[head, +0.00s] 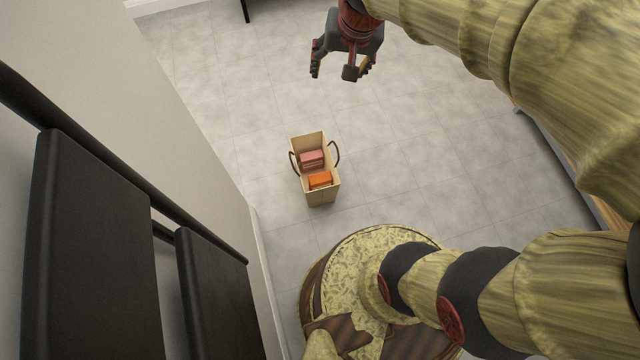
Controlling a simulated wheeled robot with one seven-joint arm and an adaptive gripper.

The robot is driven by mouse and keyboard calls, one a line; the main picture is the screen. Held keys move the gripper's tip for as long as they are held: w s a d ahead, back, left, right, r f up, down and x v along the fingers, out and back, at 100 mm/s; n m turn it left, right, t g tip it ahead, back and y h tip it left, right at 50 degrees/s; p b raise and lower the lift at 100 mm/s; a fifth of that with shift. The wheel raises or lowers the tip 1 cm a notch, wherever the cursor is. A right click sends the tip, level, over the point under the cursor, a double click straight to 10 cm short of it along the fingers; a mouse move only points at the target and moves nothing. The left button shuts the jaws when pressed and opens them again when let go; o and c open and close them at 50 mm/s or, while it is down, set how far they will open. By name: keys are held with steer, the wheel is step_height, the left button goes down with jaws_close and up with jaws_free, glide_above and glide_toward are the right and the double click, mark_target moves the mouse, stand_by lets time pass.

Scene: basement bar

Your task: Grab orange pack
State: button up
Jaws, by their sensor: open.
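The orange pack (320,180) sits inside an open tan bag (322,198) with dark handles, standing on the tiled floor near the middle of the head view. It lies at the near end of the bag. A pink pack (312,157) is beside it toward the far end. My gripper (341,75) is open and empty at the top of the view, apart from the bag and farther up the picture. The lower parts of both packs are hidden by the bag walls.
A pale wall (180,110) and black slatted furniture (95,250) stand on the left. A wood-edged unit (575,165) runs along the right. Grey floor (420,150) is clear around the bag. A thin dark leg (244,10) shows at the top.

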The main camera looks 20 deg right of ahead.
steer(key=w+f+m+g, duration=0.2)
steer(key=w+f+m, duration=0.4)
steer(key=w+f, duration=1.65)
steer(key=m+g, duration=0.2)
steer(key=m, duration=0.6)
glide_above(320, 178)
steer(key=f, duration=5.7)
steer(key=shift+w+d+f, duration=0.1)
steer(key=shift+w+f, duration=0.2)
steer(key=shift+w, duration=0.05)
steer(key=f, duration=0.1)
steer(key=f+b, duration=0.1)
steer(key=shift+s+f, duration=0.25)
steer(key=shift+f, duration=0.05)
step_height(320, 178, down, 6)
steer(key=b, duration=0.3)
steer(key=shift+s, duration=0.1)
steer(key=shift+r, duration=0.15)
